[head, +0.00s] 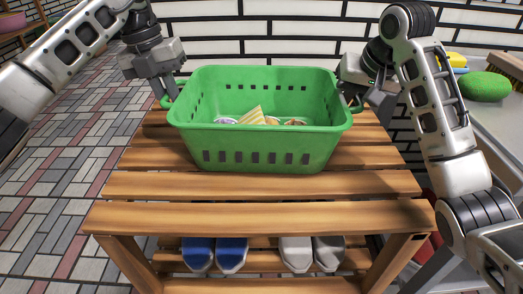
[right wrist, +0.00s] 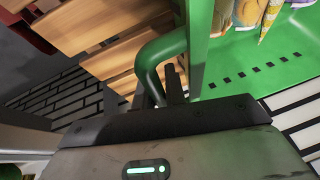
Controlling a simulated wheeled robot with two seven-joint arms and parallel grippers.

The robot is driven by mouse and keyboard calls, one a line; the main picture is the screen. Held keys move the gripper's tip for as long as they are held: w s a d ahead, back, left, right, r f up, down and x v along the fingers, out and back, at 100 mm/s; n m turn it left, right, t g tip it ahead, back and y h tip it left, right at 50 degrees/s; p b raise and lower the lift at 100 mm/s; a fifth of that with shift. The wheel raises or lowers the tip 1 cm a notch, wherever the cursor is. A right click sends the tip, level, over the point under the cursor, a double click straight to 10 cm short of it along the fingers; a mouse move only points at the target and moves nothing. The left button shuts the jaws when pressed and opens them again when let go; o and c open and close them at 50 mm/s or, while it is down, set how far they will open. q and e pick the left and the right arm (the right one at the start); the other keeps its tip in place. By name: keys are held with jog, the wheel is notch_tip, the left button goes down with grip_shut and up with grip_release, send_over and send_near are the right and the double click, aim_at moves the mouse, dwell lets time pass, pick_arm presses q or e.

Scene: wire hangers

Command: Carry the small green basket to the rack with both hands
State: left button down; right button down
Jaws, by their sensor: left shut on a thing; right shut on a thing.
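The small green basket (head: 262,150) is at the wooden slatted rack (head: 255,215), over its upper slats and roughly level. I cannot tell whether its bottom touches the slats. Several small packs (head: 256,116) lie inside it. My left gripper (head: 168,98) is shut on the handle at the basket's left end. My right gripper (head: 352,102) is shut on the handle at the right end. In the right wrist view, the green handle (right wrist: 152,58) passes between the dark fingers (right wrist: 165,85) beside the basket wall (right wrist: 235,68).
Blue shoes (head: 231,252) and pale grey shoes (head: 296,252) stand on the rack's lower shelf. A white brick wall (head: 290,47) is close behind. A grey counter (head: 502,130) with a green rounded thing (head: 484,87) is at right. Tiled floor (head: 60,170) is clear at left.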

pick_arm(q)
jog(key=c, duration=1.5)
grip_release()
jog(key=shift+f, duration=0.1)
pick_arm(e)
jog(key=c, duration=1.5)
grip_release()
pick_arm(q)
jog(key=shift+o, duration=0.2)
pick_arm(e)
jog(key=shift+o, duration=0.2)
jog(key=shift+r, duration=0.2)
pick_arm(q)
notch_tip(320, 180, up, 12)
jog(key=a, duration=0.2)
pick_arm(e)
notch_tip(320, 180, up, 10)
jog(key=shift+f, duration=0.25)
pick_arm(q)
jog(key=shift+a, duration=0.1)
